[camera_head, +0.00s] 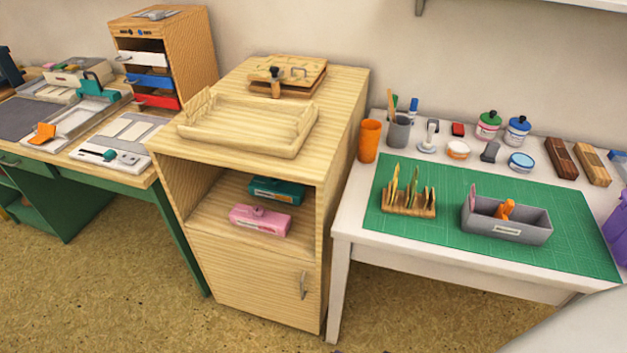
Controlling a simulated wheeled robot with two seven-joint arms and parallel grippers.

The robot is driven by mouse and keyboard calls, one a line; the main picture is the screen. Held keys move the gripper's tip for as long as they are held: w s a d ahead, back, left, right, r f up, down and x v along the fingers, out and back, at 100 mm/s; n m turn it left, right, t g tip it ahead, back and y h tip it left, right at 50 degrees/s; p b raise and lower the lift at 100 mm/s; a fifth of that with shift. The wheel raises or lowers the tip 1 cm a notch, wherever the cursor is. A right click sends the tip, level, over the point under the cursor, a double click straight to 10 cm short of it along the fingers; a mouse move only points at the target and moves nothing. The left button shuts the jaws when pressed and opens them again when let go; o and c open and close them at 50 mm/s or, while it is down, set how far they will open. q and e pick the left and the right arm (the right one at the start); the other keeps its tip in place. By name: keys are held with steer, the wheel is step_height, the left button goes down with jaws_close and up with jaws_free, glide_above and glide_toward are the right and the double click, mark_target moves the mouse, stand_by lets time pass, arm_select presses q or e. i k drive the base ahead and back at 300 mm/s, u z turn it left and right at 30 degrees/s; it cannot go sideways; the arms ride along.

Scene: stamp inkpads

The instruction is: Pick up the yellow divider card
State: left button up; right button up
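A wooden slotted rack (408,210) stands on the green cutting mat (585,255) on the white table at the right. Several thin cards stand upright in it, seen nearly edge-on. The leftmost one, a yellowish card (394,185), looks like the yellow divider card, but the cards are too small to tell their colours surely. Neither of my grippers is in view.
A grey bin (507,222) with an orange item and a pink card stands right of the rack. An orange cup (369,141), a grey pen cup (398,132) and stamps line the mat's back. A wooden cabinet (345,125) stands left of the table. The mat's front is clear.

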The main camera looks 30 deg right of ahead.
mark_target(394, 183)
steer(key=u, duration=0.6)
steer(key=i, duration=0.8)
steer(key=z, duration=1.05)
steer(key=k, duration=0.55)
steer(key=z, duration=1.45)
